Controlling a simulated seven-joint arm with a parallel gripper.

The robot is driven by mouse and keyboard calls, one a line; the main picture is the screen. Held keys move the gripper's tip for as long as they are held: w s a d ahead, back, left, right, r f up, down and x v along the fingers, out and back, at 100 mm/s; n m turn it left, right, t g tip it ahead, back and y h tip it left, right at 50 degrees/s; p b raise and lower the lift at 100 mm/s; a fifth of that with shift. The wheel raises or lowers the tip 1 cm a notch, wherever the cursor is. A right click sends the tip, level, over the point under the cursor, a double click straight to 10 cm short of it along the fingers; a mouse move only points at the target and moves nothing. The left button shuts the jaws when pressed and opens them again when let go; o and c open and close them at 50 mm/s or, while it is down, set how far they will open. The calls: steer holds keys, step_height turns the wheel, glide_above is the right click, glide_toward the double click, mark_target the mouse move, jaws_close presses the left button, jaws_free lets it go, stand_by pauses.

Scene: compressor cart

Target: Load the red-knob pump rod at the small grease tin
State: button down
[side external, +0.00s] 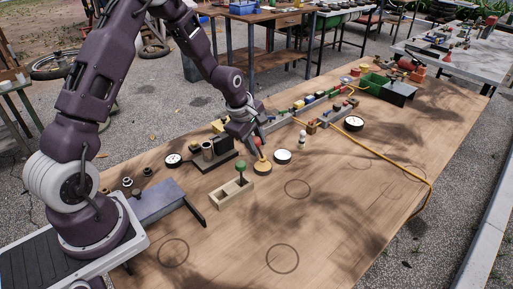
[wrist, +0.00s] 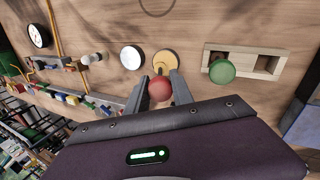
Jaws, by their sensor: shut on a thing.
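My gripper (side external: 256,145) is shut on the red knob (wrist: 160,90) of the pump rod; the knob sits between the two fingers in the wrist view. A small round yellow tin (side external: 262,168) stands on the table just below my gripper, and it also shows beyond the knob in the wrist view (wrist: 166,62). The rod under the knob is mostly hidden, so I cannot tell whether its tip touches the tin. A green knob (side external: 241,165) stands upright over a pale wooden block with slots (side external: 226,196); its top shows in the wrist view (wrist: 222,72).
A dark stand with cylinders (side external: 212,158) is to the left. A small pale bottle (side external: 302,141) and a row of coloured parts lie behind. A yellow hose (side external: 393,165) runs along the right. The front table is clear.

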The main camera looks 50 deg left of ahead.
steer(key=shift+r, duration=2.5)
steer(key=s+d+m+g+h, duration=0.4)
steer(key=s+m, duration=0.6)
steer(key=m, duration=1)
steer(key=shift+s+d+r+g, duration=0.15)
steer(key=shift+d+r+g, duration=0.3)
steer(key=shift+d, duration=0.25)
